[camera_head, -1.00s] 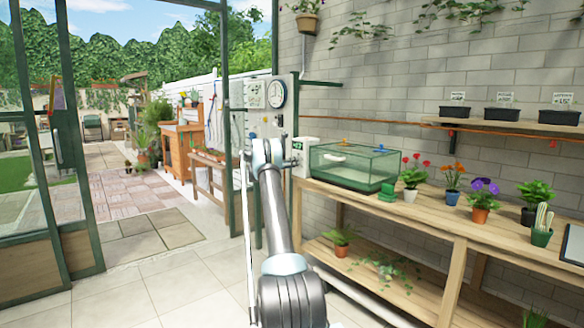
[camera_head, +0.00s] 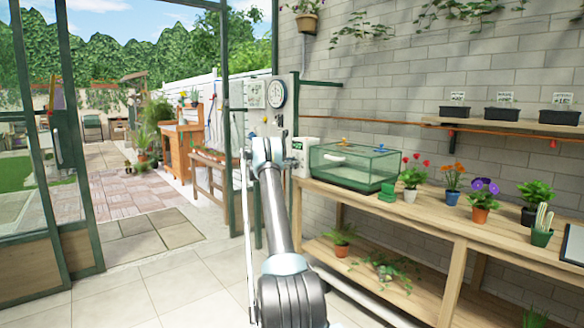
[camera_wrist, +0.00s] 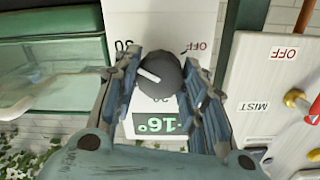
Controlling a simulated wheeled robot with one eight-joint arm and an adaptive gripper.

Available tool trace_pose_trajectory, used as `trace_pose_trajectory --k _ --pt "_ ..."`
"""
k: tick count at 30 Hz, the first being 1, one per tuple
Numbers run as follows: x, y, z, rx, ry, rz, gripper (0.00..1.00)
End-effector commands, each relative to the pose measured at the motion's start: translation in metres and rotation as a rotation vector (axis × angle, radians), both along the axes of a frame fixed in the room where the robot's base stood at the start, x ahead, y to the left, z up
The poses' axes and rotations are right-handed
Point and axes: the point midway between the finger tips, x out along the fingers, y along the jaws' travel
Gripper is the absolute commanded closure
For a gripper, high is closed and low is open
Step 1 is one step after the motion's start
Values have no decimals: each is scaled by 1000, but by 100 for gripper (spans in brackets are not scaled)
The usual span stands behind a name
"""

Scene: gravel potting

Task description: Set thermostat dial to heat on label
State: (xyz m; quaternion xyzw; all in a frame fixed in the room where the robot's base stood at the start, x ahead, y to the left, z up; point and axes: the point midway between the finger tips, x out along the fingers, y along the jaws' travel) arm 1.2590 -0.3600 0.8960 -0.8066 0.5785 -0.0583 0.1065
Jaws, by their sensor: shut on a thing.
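The thermostat is a white box (camera_wrist: 145,20) with a dark round dial (camera_wrist: 160,66) and a green-lit display (camera_wrist: 160,127) that reads about 16°. A white pointer mark on the dial points toward the left side in the wrist view. Upside-down printing beside the dial shows OFF on the right and 20 on the left; another number below the dial is partly hidden. I cannot make out a heat on label. My gripper (camera_wrist: 165,85) is shut on the dial, one finger on each side. In the head view the thermostat (camera_head: 299,165) stands at the bench's left end, beside my gripper.
A green-framed glass tank (camera_head: 350,165) stands right beside the thermostat on the wooden bench (camera_head: 400,213). Potted flowers stand farther right. A white panel with OFF and MIST labels (camera_wrist: 265,80) and a brass-and-red valve is close on the right in the wrist view.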

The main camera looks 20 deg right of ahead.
Motion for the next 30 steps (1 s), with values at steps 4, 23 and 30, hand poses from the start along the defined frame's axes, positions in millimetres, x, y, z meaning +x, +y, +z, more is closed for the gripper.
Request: trace_pose_trajectory --k 4,23,30 --pt "3 4 0 10 -25 9 85" --pt "2 2 0 13 -34 6 40" --pt "1 1 0 12 -33 3 40"
